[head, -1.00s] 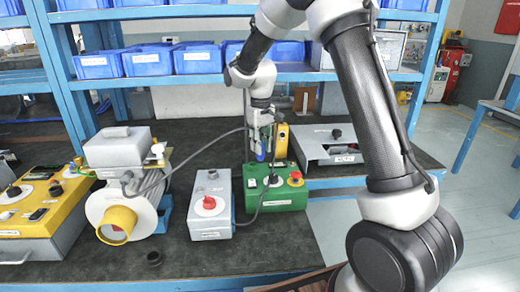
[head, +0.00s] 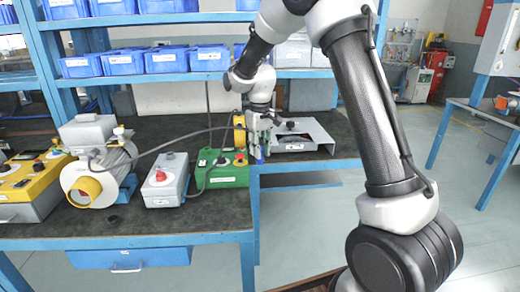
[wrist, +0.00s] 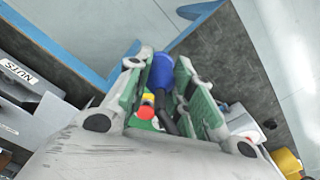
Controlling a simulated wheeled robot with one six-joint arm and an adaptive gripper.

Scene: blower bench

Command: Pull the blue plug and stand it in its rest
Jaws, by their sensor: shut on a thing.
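My gripper (head: 260,147) is shut on the blue plug (head: 259,155), to the right of the green control box (head: 229,178). In the wrist view the blue plug (wrist: 162,72) sits between the green finger pads, with its dark cable running back between them. The plug appears clear of the green box, near the inner corner of the bench edge. The dark cable (head: 170,142) runs from the blower (head: 88,172) towards my gripper. A small blue bracket (head: 128,189) stands beside the blower; I cannot tell whether it is the rest.
A grey box with a red knob (head: 165,185) stands left of the green box. A grey open-fronted case (head: 300,138) is close at right of my gripper. A yellow machine (head: 38,185) stands at far left. The front bench top (head: 180,222) is mostly clear.

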